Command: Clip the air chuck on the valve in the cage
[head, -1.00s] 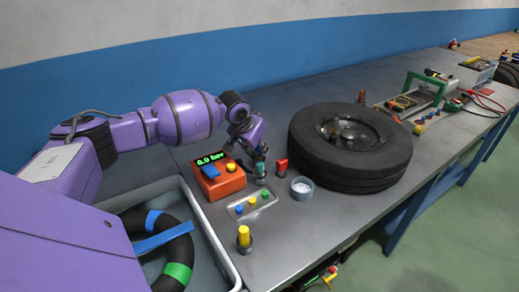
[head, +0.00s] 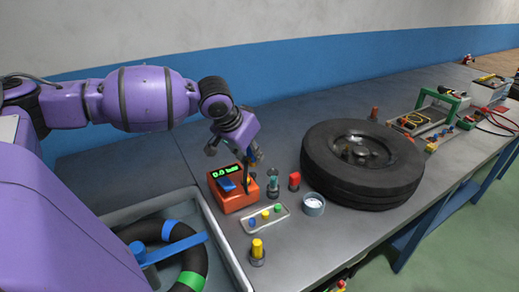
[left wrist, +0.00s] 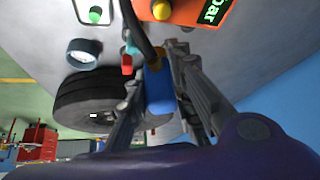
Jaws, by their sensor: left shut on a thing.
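My left gripper (head: 242,156) is above the orange gauge box (head: 232,202). It is shut on a blue piece (left wrist: 158,90) that looks like the air chuck, with a dark hose (left wrist: 140,30) running from it in the left wrist view. The gauge box also shows in the left wrist view (left wrist: 185,10). A grey tub (head: 228,262) at the lower left holds a black tyre ring (head: 196,245) with blue and green bands and a blue bar across it. This may be the cage; I cannot make out a valve there. My right gripper is out of view.
A large black wheel (head: 330,180) lies flat on the grey bench. Near it stand a red-capped piece (head: 294,181), a teal piece (head: 272,186), a small round cup (head: 313,204), a tray of coloured caps (head: 265,218) and a yellow-topped post (head: 258,250).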

